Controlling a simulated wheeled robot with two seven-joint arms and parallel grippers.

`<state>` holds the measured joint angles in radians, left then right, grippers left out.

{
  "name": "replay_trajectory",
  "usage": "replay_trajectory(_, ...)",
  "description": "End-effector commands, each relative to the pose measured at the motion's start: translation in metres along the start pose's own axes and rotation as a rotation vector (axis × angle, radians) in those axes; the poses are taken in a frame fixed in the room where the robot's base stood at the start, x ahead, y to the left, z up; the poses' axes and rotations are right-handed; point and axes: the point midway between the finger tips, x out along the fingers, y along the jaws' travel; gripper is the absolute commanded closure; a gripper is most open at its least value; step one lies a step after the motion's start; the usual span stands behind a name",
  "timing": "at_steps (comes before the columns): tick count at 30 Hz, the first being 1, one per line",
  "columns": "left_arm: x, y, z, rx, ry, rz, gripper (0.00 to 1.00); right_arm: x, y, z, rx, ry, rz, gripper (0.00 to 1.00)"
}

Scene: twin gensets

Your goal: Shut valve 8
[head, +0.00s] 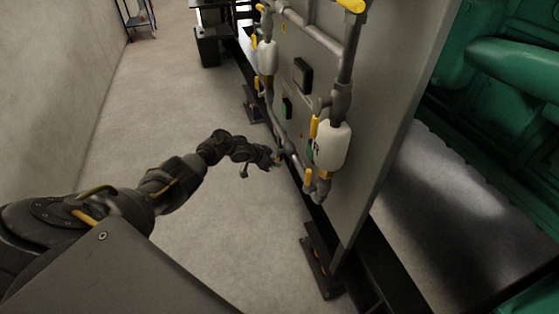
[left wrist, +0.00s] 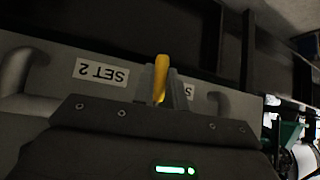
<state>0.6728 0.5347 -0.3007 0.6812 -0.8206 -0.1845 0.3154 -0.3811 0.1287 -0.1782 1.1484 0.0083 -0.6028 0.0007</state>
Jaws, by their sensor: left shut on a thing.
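My left gripper (head: 274,160) reaches in from the left to the low pipes on the grey panel (head: 378,90). In the left wrist view the gripper (left wrist: 161,92) is shut on a yellow valve handle (left wrist: 160,72), which stands up between its two fingers. That handle is mostly hidden by the gripper in the head view. No number 8 is readable, so I cannot confirm which valve this is. A "SET 2" label (left wrist: 101,72) shows upside down beside the gripper. My right gripper is not in view.
Other yellow handles (head: 308,179) sit on the pipework near a white canister (head: 333,146). A second canister (head: 268,57) is farther back. Green machinery (head: 515,70) stands right of the panel. A dark base rail runs below it. The floor (head: 140,120) to the left is clear.

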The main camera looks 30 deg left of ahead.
Motion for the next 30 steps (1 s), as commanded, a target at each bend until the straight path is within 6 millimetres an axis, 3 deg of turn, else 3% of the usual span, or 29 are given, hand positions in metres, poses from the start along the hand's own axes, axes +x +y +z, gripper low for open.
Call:
replay_trajectory(15, -0.0025, -0.0005, 0.0024, -0.018, -0.001, 0.01, 1.0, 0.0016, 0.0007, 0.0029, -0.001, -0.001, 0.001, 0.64)
replay_trajectory(16, -0.0025, -0.0005, 0.0024, -0.018, -0.001, 0.01, 0.82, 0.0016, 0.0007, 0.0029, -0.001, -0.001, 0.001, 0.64)
replay_trajectory(20, -0.0026, -0.0008, 0.0025, -0.017, -0.002, 0.009, 0.65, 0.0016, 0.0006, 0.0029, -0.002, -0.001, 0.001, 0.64)
replay_trajectory(30, -0.0046, -0.0016, 0.0023, -0.016, -0.002, 0.007, 0.64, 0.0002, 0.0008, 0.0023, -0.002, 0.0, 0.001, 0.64)
